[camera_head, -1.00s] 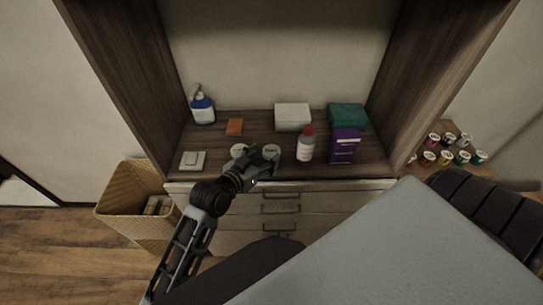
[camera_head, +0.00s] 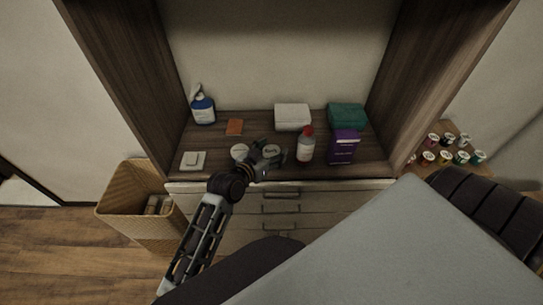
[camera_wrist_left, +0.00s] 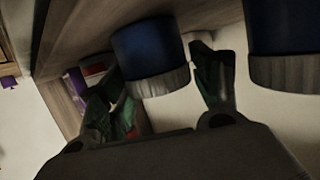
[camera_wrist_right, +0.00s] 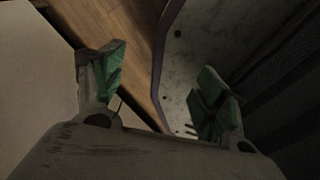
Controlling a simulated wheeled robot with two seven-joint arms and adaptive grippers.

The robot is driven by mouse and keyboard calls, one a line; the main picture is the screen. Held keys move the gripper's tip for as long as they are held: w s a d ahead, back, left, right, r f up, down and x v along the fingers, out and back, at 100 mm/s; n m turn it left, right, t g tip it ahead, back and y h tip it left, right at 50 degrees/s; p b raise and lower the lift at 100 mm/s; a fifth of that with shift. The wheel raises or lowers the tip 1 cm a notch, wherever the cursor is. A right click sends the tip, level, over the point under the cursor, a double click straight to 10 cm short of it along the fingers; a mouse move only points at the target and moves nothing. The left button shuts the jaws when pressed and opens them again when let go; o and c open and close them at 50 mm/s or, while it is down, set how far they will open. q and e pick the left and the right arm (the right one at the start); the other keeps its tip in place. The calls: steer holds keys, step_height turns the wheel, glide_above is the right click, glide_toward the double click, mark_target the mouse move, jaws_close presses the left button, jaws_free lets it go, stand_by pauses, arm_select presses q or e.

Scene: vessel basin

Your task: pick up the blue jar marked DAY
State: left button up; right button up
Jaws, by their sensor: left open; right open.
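Two jars with pale lids stand near the front of the shelf in the head view, a left jar (camera_head: 239,151) and a right jar (camera_head: 271,150). The left wrist view shows blue bodies on both, one jar (camera_wrist_left: 150,50) between my fingers and another (camera_wrist_left: 285,40) to the right. I cannot read DAY on either. My left gripper (camera_head: 268,155) is open at the right jar, its fingers on either side; contact cannot be told. My right gripper (camera_wrist_right: 162,75) is open and empty in the right wrist view, away from the shelf.
A white-and-red bottle (camera_head: 305,147) and a purple box (camera_head: 343,147) stand close right of the jars. Cabinet walls flank the shelf.

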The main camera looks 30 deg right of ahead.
steer(key=shift+s+d, duration=0.1)
stand_by(0.3)
arm_select(q)
steer(key=shift+c, duration=0.8)
steer(key=c, duration=0.7)
arm_select(e)
steer(key=shift+d, duration=0.5)
arm_select(q)
steer(key=shift+r, duration=0.2)
arm_select(e)
steer(key=shift+a, duration=0.2)
